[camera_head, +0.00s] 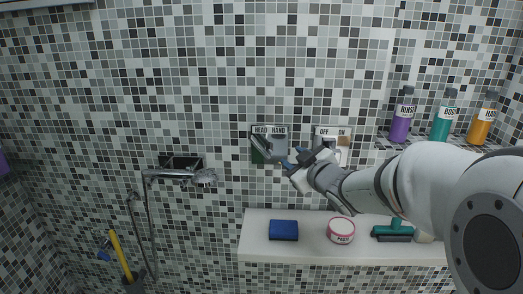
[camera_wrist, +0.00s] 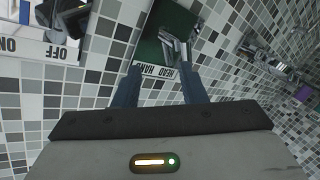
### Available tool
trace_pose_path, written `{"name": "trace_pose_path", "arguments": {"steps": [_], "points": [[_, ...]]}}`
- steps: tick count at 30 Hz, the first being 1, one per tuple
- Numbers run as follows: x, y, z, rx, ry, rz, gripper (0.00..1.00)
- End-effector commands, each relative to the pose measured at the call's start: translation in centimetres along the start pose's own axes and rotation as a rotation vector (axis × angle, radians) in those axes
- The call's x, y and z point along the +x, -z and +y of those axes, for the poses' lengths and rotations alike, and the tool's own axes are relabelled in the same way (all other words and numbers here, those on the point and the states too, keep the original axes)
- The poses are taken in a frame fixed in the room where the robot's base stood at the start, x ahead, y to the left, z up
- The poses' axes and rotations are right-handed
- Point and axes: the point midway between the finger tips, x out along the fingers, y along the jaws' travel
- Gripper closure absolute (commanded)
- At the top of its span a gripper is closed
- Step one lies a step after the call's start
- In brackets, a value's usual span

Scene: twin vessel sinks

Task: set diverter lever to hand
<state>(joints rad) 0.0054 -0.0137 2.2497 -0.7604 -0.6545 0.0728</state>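The diverter is a dark green plate (camera_head: 257,156) on the tiled wall, with a white strip lettered HEAD on the left and HAND on the right. Its metallic lever (camera_head: 260,144) appears to lean to the HEAD side. In the wrist view the plate (camera_wrist: 153,47) and lettering are upside down, and the lever (camera_wrist: 174,46) lies on the HEAD side, to the right. My gripper (camera_head: 284,158) is in front of the plate's lower right part. In the wrist view its two blue fingers (camera_wrist: 160,72) are apart with nothing held, and the lever is beyond their tips.
An OFF/ON plate (camera_head: 332,132) is close on the right, partly behind my arm. A hand shower (camera_head: 204,177) is on the left. Below, a white ledge (camera_head: 262,252) holds a blue block (camera_head: 284,230), a pink-lidded tub (camera_head: 341,230) and a squeegee (camera_head: 393,232). Bottles (camera_head: 400,125) stand upper right.

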Motion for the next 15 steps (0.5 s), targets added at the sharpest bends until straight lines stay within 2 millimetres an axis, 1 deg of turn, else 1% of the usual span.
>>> {"name": "trace_pose_path", "arguments": {"steps": [1,3,6,11,15], "points": [[0.8,0.2,-0.9,-0.018,0.034,0.06,0.62],[1.4,1.1,-1.8,-0.038,0.074,0.136,0.62],[1.8,2.0,-2.7,-0.055,0.114,0.208,0.62],[2.8,2.7,-3.3,-0.063,0.139,0.247,0.62],[4.8,3.3,-3.7,-0.062,0.141,0.247,0.62]]}}
